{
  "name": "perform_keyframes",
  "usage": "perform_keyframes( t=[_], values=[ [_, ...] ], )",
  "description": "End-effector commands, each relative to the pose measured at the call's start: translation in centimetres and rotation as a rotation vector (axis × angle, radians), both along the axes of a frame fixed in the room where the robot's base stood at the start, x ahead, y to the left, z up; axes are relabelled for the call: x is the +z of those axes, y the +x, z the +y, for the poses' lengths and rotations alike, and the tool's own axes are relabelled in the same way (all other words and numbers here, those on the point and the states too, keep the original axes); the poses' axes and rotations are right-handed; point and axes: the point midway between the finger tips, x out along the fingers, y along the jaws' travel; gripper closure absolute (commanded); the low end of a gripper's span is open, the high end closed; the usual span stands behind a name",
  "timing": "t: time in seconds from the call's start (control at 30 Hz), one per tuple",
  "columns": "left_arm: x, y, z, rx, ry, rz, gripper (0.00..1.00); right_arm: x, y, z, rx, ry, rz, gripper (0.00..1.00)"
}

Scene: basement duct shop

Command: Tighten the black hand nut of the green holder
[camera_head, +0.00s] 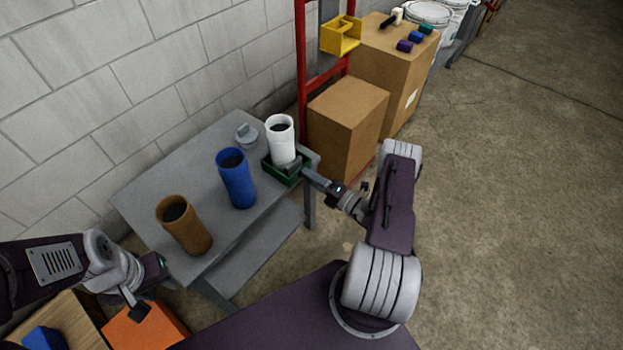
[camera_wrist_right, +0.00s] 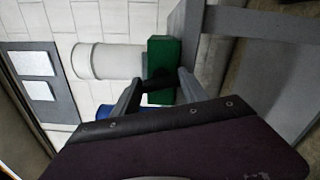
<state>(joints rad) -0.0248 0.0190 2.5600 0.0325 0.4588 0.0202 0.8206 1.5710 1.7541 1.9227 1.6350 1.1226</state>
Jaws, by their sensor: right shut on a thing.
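The green holder (camera_head: 270,170) sits at the right end of the grey table with a white tube (camera_head: 281,140) upright in it. In the right wrist view the green holder (camera_wrist_right: 165,52) shows with the white tube (camera_wrist_right: 108,61) beside its face. The black hand nut (camera_wrist_right: 158,92) is on the holder's near side, between my right fingers. My right gripper (camera_head: 296,169) is shut on the nut; its fingers (camera_wrist_right: 158,95) hide part of it. In the head view the nut is hidden by the gripper. My left gripper (camera_head: 151,288) is open and empty, off the table's left front corner.
A blue tube (camera_head: 237,180) and a brown tube (camera_head: 185,227) stand on the grey table (camera_head: 150,184). A grey round part (camera_head: 246,136) lies behind. Cardboard boxes (camera_head: 345,135) and a red frame (camera_head: 302,60) stand beyond the table's right end. An orange box (camera_head: 147,328) is below my left gripper.

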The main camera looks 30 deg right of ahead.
Motion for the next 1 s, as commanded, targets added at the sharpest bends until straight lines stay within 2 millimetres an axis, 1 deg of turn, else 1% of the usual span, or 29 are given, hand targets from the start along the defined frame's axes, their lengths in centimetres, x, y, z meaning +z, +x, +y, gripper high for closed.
perform_keyframes(
  t=[0.2, 0.43, 0.7, 1.0],
  values=[
    [-0.29, 0.0, 0.0, 0.0, 0.0, 0.0, 0.64, -0.17, -0.01, -0.03, -0.001, 0.135, 0.057, 0.9],
    [-0.42, 0.0, 0.0, 0.0, 0.0, 0.0, 0.64, -0.19, 0.0, -0.05, -0.001, 0.225, 0.095, 0.9],
    [-0.46, 0.0, 0.0, 0.0, 0.0, 0.0, 0.64, -0.19, 0.0, -0.05, -0.001, 0.266, 0.112, 0.9],
    [-0.46, 0.0, 0.0, 0.0, 0.0, 0.0, 0.64, -0.19, -0.02, -0.04, -0.001, 0.271, 0.114, 0.9]
  ],
)
